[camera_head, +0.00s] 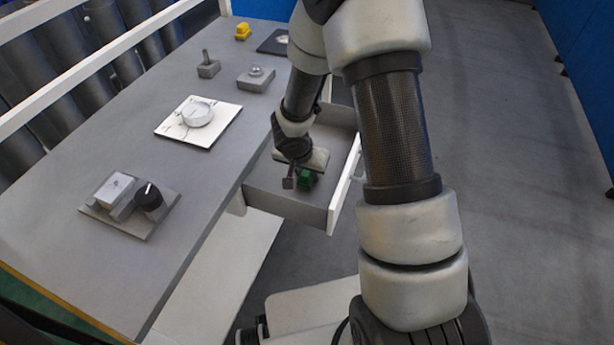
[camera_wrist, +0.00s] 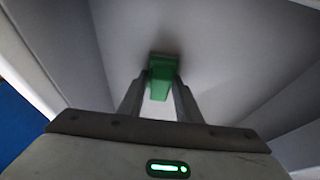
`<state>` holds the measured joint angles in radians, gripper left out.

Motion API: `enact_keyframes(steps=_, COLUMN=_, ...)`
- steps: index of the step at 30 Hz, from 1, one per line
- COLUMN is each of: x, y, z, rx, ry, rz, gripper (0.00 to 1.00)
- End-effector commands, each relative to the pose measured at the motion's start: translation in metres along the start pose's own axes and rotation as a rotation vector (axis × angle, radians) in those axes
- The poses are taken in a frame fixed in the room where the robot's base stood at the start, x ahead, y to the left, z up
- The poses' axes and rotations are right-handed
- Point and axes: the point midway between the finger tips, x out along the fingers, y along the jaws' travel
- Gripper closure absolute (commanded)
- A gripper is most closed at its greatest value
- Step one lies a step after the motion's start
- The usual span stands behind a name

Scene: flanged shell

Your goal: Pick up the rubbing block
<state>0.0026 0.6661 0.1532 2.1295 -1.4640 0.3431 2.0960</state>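The rubbing block is most likely the green block (camera_head: 306,179), which is in the open drawer (camera_head: 290,206). In the wrist view the green block (camera_wrist: 160,88) lies between the two fingers of my gripper (camera_wrist: 160,82). The fingers are part-closed and appear to touch its two sides. In the head view my gripper (camera_head: 296,178) points down into the drawer, with one grey finger beside the block. The far finger is hidden. I cannot tell whether the block rests on the drawer floor.
The drawer's white front (camera_head: 345,183) and side walls stand close around my gripper. The grey worktop (camera_head: 140,255) lies to the left. It carries a white plate with a round dial (camera_head: 197,114), a fixture with a black knob (camera_head: 148,196), small grey blocks and a yellow piece (camera_head: 243,31).

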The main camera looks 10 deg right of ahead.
Motion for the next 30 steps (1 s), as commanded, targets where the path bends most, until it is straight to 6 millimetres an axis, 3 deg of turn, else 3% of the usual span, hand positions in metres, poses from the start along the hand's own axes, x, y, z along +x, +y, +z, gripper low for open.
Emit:
enact_keyframes(steps=3, x=0.000, y=0.000, z=0.000, rx=0.000, ry=0.000, rz=0.000, gripper=0.94)
enact_keyframes(steps=11, x=-0.006, y=0.000, z=-0.003, rx=0.001, ry=0.002, rz=-0.001, gripper=0.94)
enact_keyframes(steps=24, x=-0.080, y=0.000, z=-0.034, rx=0.002, ry=0.003, rz=-0.001, gripper=0.94)
enact_keyframes(steps=30, x=-0.093, y=0.000, z=-0.039, rx=-0.001, ry=0.001, rz=-0.001, gripper=0.94)
